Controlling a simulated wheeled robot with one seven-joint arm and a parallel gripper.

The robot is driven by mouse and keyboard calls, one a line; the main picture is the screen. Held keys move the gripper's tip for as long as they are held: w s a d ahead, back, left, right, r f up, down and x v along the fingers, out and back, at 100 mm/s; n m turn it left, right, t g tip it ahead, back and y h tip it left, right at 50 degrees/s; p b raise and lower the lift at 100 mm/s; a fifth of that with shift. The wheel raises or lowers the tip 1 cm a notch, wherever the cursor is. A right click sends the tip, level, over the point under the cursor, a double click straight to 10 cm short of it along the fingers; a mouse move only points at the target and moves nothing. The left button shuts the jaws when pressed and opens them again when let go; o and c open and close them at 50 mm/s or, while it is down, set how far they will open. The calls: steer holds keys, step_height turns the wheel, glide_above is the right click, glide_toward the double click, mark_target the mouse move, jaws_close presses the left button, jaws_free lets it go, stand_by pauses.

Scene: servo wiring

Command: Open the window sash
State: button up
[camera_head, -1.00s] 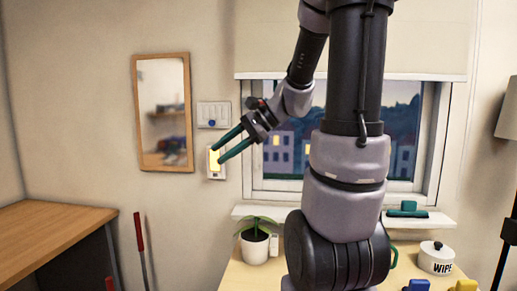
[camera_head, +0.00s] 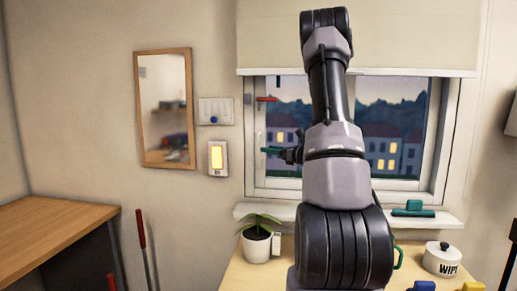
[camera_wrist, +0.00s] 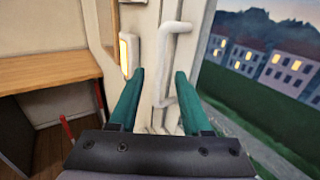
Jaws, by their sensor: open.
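The window (camera_head: 262,125) has a white frame, and dusk houses show through its glass. A small red piece (camera_head: 266,99) sits on the frame's upper left in the head view. I see no clear gap at the sash. My gripper (camera_wrist: 159,72) is open and empty, its two green fingers apart in front of the window's left side. In the head view one green fingertip (camera_head: 271,150) shows; my arm hides the window's middle.
A lit switch (camera_head: 217,156) and a mirror (camera_head: 165,108) are on the wall to the left. A potted plant (camera_head: 257,243) stands below the sill (camera_head: 262,212). A green item (camera_head: 412,209) lies on the sill's right. A white pot (camera_head: 442,259) is at right.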

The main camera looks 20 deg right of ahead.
glide_above(259, 166)
steer(key=shift+w, duration=0.4)
jaws_close()
stand_by(1.3)
